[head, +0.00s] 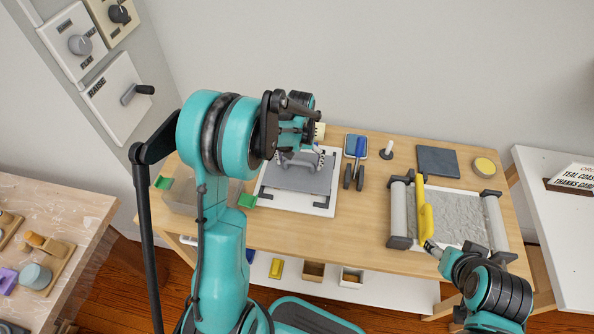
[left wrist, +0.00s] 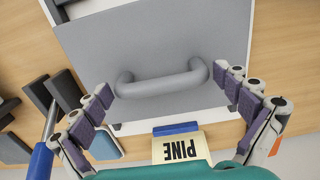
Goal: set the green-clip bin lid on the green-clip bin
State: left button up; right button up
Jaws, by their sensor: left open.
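The grey bin lid (head: 308,181) lies flat on a white board on the wooden table. Its raised grey handle (left wrist: 165,82) shows in the left wrist view. My left gripper (left wrist: 171,88) is open, with a finger on each side of the handle; I see no grip on it. In the head view my left gripper (head: 299,150) is over the lid's far part. My right gripper (head: 432,246) is at the yellow tool's near end.
The white board (head: 290,203) has dark corner brackets. A framed grey sheet (head: 462,216) with a yellow tool (head: 426,218) is at right. A dark slab (head: 438,161) and a yellow disc (head: 484,166) lie behind.

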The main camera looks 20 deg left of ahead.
aim_at(299, 161)
pick_arm(q)
jog(key=shift+c, duration=0.3)
jog(key=c, duration=0.7)
jog(key=shift+r+p, duration=1.8)
jog(key=shift+r, duration=0.8)
jog(key=shift+f, duration=0.1)
